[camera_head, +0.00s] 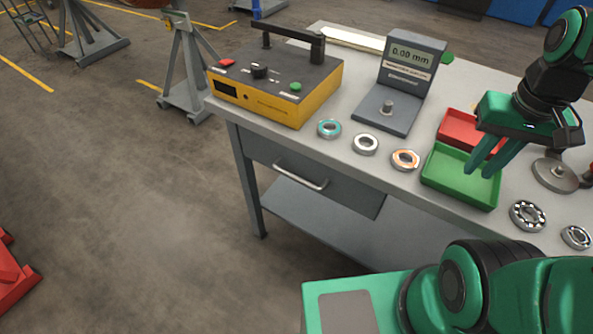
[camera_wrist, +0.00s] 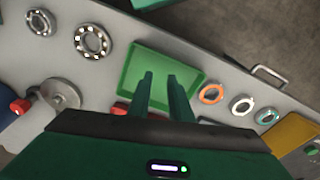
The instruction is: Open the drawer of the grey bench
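The grey bench (camera_head: 222,113) stands in the middle of the head view. Its drawer (camera_head: 262,158) is under the top at the front left and appears closed, with a light metal bar handle (camera_head: 300,175) across its front. The handle also shows at the upper right in the wrist view (camera_wrist: 270,74). My gripper (camera_head: 484,172) is above the green tray (camera_head: 459,193) on the bench top, well to the right of the handle. Its two green fingers point down, stand apart and hold nothing.
A yellow instrument box (camera_head: 277,101), a gauge with a display (camera_head: 402,85), a red tray (camera_head: 459,131) and several bearing rings (camera_head: 365,144) stand on the bench top. A lower shelf (camera_head: 318,215) runs beneath.

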